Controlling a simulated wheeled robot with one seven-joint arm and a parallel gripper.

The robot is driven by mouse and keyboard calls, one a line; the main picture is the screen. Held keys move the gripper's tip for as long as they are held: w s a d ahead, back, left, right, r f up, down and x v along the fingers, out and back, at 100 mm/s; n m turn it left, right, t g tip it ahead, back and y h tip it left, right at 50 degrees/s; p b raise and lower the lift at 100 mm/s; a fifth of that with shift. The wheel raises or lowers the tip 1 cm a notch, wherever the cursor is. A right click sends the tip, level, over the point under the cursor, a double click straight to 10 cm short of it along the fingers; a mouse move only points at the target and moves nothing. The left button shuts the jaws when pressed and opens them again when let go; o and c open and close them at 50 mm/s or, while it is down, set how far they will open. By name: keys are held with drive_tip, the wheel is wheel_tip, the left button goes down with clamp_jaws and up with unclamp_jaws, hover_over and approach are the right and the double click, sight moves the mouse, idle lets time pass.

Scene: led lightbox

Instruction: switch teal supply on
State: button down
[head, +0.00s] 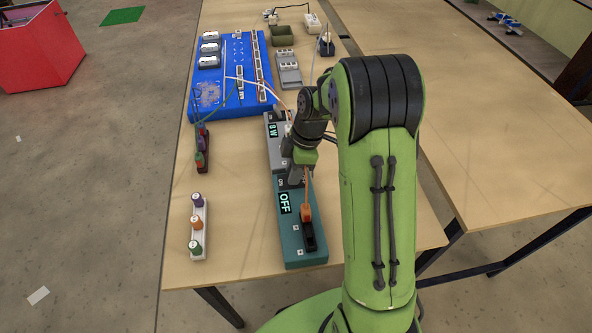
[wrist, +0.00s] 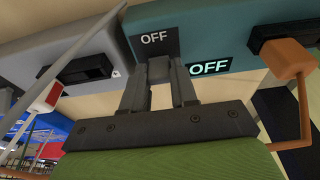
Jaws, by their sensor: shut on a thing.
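The teal supply (head: 318,255) is a long teal box at the near end of the row on the table. Its lit display reads OFF (head: 285,203); the display also shows in the wrist view (wrist: 208,68). A dark plate marked OFF (wrist: 155,40) is at the box's end by the grey supply. My gripper (head: 296,178) is low over this end; in the wrist view my gripper (wrist: 160,72) is shut on a small grey piece at the plate, apparently the supply's switch. The fingers mostly hide it.
An orange plug (head: 306,213) with a cable and a black socket (head: 309,238) sit on the teal box. The grey supply (head: 274,150) adjoins it, reading 8 W. A blue board (head: 228,100) lies behind. Plug stands (head: 198,245) are left. Table between is clear.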

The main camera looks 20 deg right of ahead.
drive_tip(key=shift+w+a+h, duration=0.1)
drive_tip(key=shift+a+h, duration=0.35)
drive_tip(key=shift+h, duration=0.35)
drive_tip(key=shift+a+r+g+h+p, duration=0.1)
drive_tip(key=shift+a+g+h+p, duration=0.1)
drive_tip(key=shift+h+p, duration=0.3)
drive_tip(key=shift+a+r+g+h+p, duration=0.15)
drive_tip(key=shift+g+h+p, duration=0.1)
drive_tip(key=shift+h, duration=0.45)
drive_tip(key=shift+w+a+f+h+p, duration=0.1)
drive_tip(key=shift+a+f+h+p, duration=0.15)
drive_tip(key=shift+h+p, duration=0.75)
drive_tip(key=shift+a+f+g+h+p, duration=0.1)
drive_tip(key=shift+g+h+p, duration=0.25)
drive_tip(key=shift+p, duration=0.3)
drive_tip(key=shift+f, duration=0.1)
drive_tip(key=c, duration=0.9)
unclamp_jaws()
drive_tip(key=shift+a, duration=0.1)
